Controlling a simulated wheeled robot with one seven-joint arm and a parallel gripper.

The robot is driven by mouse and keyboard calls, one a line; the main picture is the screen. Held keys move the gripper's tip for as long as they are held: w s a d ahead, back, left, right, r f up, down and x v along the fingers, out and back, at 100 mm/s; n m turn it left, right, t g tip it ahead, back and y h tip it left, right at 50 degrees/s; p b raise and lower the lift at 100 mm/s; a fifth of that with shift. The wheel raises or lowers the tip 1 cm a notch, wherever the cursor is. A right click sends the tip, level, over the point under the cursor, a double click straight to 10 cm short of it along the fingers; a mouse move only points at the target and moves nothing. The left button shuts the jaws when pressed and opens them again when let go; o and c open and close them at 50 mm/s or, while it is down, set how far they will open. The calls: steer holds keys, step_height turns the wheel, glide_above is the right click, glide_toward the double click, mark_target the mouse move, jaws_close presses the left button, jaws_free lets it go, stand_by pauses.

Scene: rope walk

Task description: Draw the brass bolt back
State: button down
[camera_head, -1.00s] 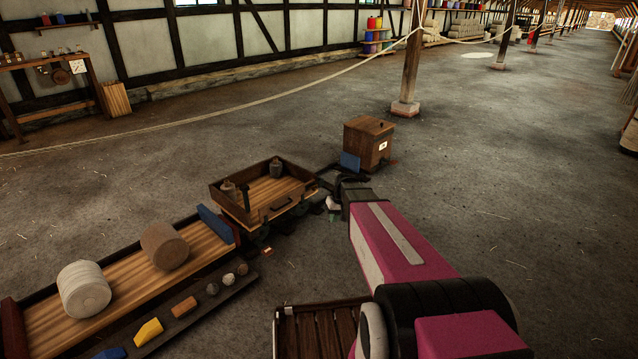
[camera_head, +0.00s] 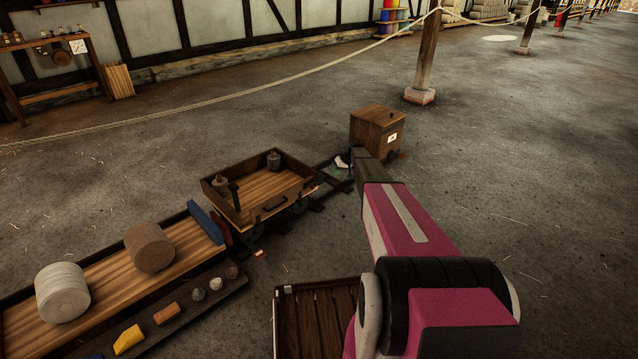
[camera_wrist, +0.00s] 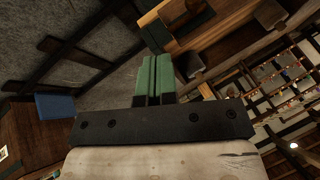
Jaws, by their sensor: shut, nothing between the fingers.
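I cannot make out the brass bolt for certain in either view. A wooden cart (camera_head: 262,219) with low sides and a dark front handle stands on a track left of my arm. My gripper (camera_wrist: 153,80) shows in the wrist view with its green fingers shut together and nothing between them. In the head view it is small and partly hidden at the end of my arm, between the cart and a wooden box (camera_head: 373,131). The wrist view shows part of the cart above right of the fingers, apart from them.
A blue block (camera_wrist: 55,105) stands by the box. A long tray (camera_head: 100,283) with two rolls lies lower left, beside a dark strip (camera_head: 190,318) of small pieces. A slatted wooden piece (camera_head: 315,310) is at the bottom. A post (camera_head: 427,50) stands behind the box; floor to the right is clear.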

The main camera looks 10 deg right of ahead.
steer(key=shift+w, duration=0.1)
steer(key=w+a+f, duration=0.1)
steer(key=a+f, duration=0.7)
steer(key=a, duration=0.1)
steer(key=shift+f, duration=0.4)
stand_by(0.4)
steer(key=shift+s+a, duration=0.65)
steer(key=shift+a, duration=0.2)
steer(key=shift+s+a, duration=0.6)
steer(key=shift+a, duration=0.25)
steer(key=shift+d, duration=0.1)
